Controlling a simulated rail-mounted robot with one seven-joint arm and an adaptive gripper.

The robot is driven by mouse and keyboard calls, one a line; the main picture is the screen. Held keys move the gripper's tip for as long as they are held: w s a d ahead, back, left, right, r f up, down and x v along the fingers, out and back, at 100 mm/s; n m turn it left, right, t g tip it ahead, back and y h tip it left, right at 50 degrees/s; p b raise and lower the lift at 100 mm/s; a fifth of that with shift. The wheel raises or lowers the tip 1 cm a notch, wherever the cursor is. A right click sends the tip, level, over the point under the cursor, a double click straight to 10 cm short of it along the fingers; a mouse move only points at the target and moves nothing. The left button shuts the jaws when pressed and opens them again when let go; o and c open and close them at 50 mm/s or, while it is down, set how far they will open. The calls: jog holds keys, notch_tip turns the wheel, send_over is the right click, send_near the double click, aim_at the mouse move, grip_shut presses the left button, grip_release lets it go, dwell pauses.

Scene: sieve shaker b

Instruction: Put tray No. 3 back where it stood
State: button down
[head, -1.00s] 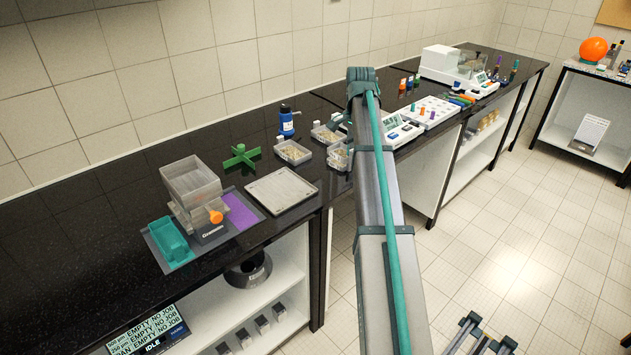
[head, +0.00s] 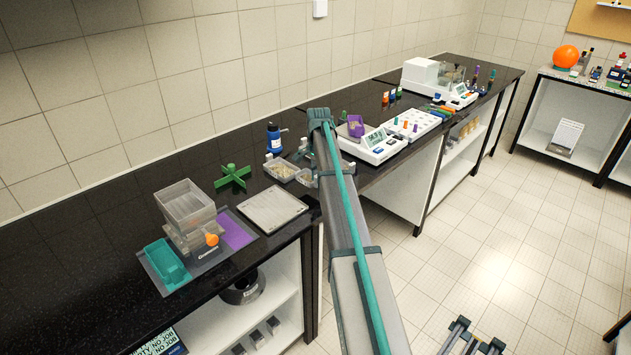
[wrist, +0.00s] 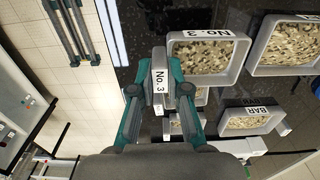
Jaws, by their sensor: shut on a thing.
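My gripper (wrist: 158,92) is shut on the tab of tray No. 3 in the wrist view; the white "No. 3" label lies between the teal fingertips. Tray No. 3 (wrist: 208,60), grey and filled with pale chips, extends to the right of the fingers. I cannot tell how high it is above the black bench. A second chip-filled tray (wrist: 285,62) is close on its right. A tray marked BAR (wrist: 250,122) is below. In the head view my arm hides the gripper; a small tray (head: 281,171) shows left of the arm.
A balance (head: 378,148) with a purple-and-tan item (head: 354,127) on it stands right of the arm. A blue bottle (head: 274,140), green cross (head: 233,176), flat grey plate (head: 272,209) and sieve stack (head: 188,215) stand to the left.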

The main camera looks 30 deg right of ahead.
aim_at(316, 185)
jog(key=shift+w+f, duration=0.55)
jog(key=shift+f, duration=0.05)
jog(key=shift+w+a+f+p, duration=0.1)
jog(key=shift+f+p, duration=0.6)
jog(key=shift+f, duration=1.05)
jog(key=shift+f, duration=0.2)
jog(key=c, duration=1.1)
grip_release()
jog(key=shift+c, duration=0.2)
notch_tip(316, 185, up, 12)
jog(key=b, duration=0.3)
jog(key=shift+r, duration=0.2)
